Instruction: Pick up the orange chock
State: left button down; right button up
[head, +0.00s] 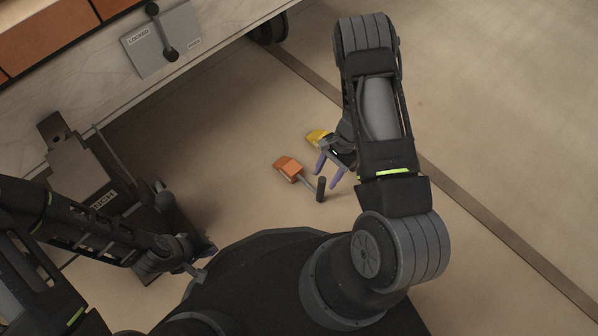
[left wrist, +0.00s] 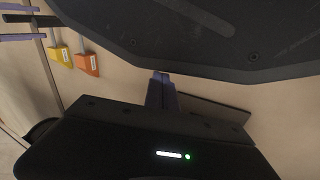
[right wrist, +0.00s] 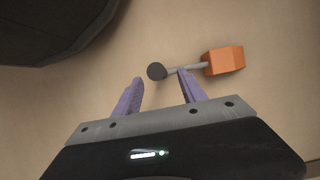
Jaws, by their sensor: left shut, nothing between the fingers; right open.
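The orange chock (head: 288,168) lies on the floor in the head view, with a thin grey rod running to a dark round grip (head: 320,188). In the right wrist view the chock (right wrist: 224,60) is right of my fingers, and its grip (right wrist: 157,71) shows between and just beyond the fingertips. My right gripper (head: 327,174) is open and empty, above the rod; contact cannot be told. My left gripper (head: 204,262) is shut and empty beside my base, away from the chock. The left wrist view shows its closed fingers (left wrist: 161,92) and the chock (left wrist: 88,63).
A yellow chock (head: 318,137) lies just beyond the orange one, partly hidden by my right gripper. A bench with a lock lever plate (head: 161,40) stands upper left. A dark grey stand (head: 100,185) is at the left. The floor on the right is clear.

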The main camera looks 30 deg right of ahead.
aim_at(318, 192)
jog(key=shift+b+x, duration=0.55)
jog(key=shift+x, duration=0.75)
jog(key=b+x, duration=0.2)
jog(key=x, duration=0.2)
jog(key=shift+s+a+f+b, duration=0.15)
jog(key=shift+s+f+b, duration=0.05)
jog(key=shift+f+b, duration=0.2)
jog(key=shift+a+f, duration=0.15)
jog(key=shift+f, duration=0.05)
jog(key=shift+c, duration=0.3)
grip_shut()
jog(key=shift+r, duration=0.1)
dwell(0.3)
